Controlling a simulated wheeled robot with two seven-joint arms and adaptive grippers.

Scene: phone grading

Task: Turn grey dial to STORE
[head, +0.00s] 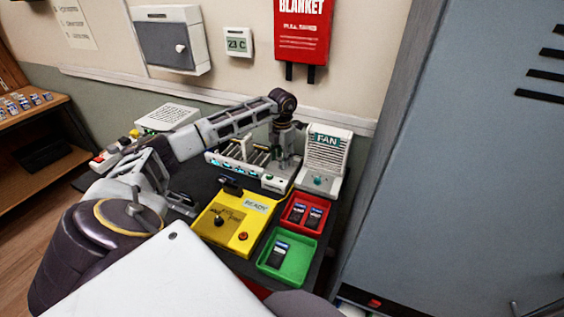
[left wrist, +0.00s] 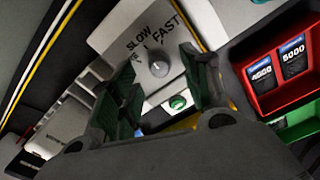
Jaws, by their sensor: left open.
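The grey dial (left wrist: 158,64) sits on a pale panel (left wrist: 115,33) in the left wrist view. SLOW and FAST are printed above it; another label at its left is partly hidden, and I cannot read STORE. I cannot tell where the dial points. My left gripper (left wrist: 160,60) is open, its green-padded fingers on either side of the dial, apart from each other; contact is unclear. In the head view my left gripper (head: 283,163) points down over the right end of the slotted rack (head: 232,178), and hides the dial there. My right gripper is not in view.
A FAN unit (head: 323,155) stands close on the right. A yellow box (head: 238,240) reading READY lies in front. A red tray (head: 289,212) and a green tray (head: 298,272) hold phones. A green button (left wrist: 178,103) is just below the dial.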

